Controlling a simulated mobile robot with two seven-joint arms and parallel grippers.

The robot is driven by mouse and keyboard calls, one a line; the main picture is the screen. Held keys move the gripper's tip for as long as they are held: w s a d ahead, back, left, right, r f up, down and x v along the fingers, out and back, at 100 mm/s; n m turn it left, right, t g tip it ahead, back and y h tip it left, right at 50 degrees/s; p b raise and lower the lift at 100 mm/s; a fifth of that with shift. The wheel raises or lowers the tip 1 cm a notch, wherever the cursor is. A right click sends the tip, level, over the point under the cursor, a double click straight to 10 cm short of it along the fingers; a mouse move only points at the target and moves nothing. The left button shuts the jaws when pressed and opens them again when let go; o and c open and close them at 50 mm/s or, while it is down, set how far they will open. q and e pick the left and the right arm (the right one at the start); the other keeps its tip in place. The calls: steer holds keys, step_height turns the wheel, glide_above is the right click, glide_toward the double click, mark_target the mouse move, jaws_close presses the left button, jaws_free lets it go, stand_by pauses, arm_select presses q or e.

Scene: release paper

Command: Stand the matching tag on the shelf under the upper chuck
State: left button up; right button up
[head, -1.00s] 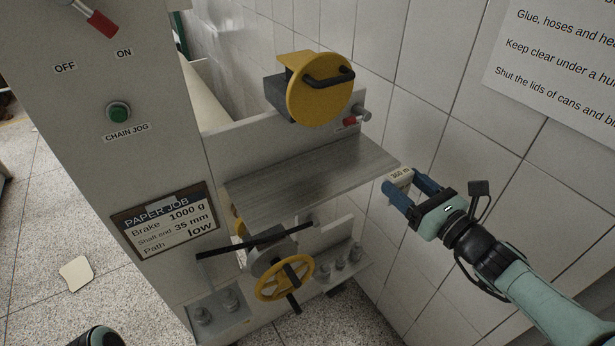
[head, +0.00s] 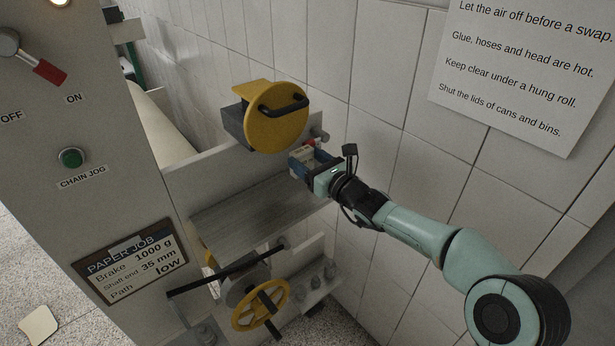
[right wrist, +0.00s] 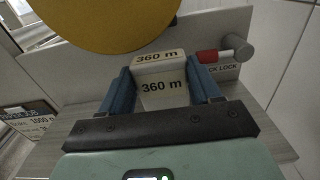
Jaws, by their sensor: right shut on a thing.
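My right gripper (head: 303,160) is shut on a cream tag (right wrist: 163,89) that reads "360 m" on its top and front faces. In the right wrist view the tag sits between the two blue fingers, upright. The grey metal shelf (head: 240,217) lies beneath the gripper, at its right end; whether the tag touches the shelf I cannot tell. The upper chuck (head: 275,118), a yellow disc with a black handle, is above and left of the gripper. Its yellow lower edge also shows in the right wrist view (right wrist: 100,22). My left gripper is not in view.
A red-tipped lock lever (right wrist: 215,56) is just right of the tag. The tiled wall (head: 390,110) is close behind. A paper job board (head: 131,262) reads brake 1000 g, shaft end 35 mm, path low. A yellow handwheel (head: 260,305) is below. The shelf's left part is clear.

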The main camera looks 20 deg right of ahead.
steer(key=shift+s+f, duration=0.15)
steer(key=shift+f, duration=0.6)
step_height(320, 180, down, 4)
steer(key=shift+b, duration=0.3)
steer(key=shift+w+f, duration=0.15)
steer(key=shift+w, duration=0.1)
steer(key=shift+f, duration=0.1)
steer(key=o, duration=0.6)
steer(key=shift+f, duration=0.1)
steer(key=o, duration=0.4)
steer(key=shift+o, duration=0.2)
